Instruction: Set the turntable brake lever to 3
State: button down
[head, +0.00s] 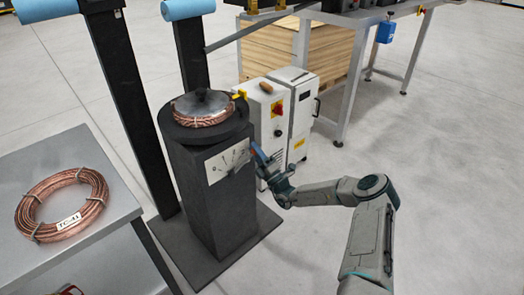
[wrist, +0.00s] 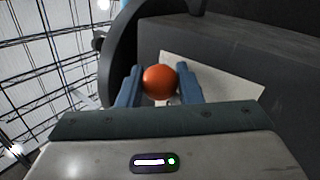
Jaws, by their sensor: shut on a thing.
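The turntable (head: 172,128) with a copper coil (head: 190,121) on it tops a dark square pedestal (head: 195,205). A pale scale plate (head: 216,171) with numbers is fixed to the pedestal's front face; it also shows in the wrist view (wrist: 225,80). My gripper (head: 257,155) is at the right edge of this plate. In the wrist view, its blue fingers (wrist: 160,70) are shut on the orange ball knob of the brake lever (wrist: 159,84). The lever's shaft is mostly hidden, and I cannot read its exact setting.
A grey table (head: 100,236) at left holds another copper coil (head: 40,190) tagged TC-41. White cabinets (head: 298,115) stand close behind my gripper. Black posts (head: 128,95) rise behind the pedestal. The floor to the right is clear.

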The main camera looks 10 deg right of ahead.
jog(key=shift+f, duration=0.15)
jog(key=c, duration=1.3)
grip_release()
jog(key=shift+c, duration=0.2)
jog(key=shift+d, duration=0.1)
jog(key=v, duration=1.3)
jog(key=shift+s+f+p, duration=0.15)
jog(key=shift+s+p, duration=0.15)
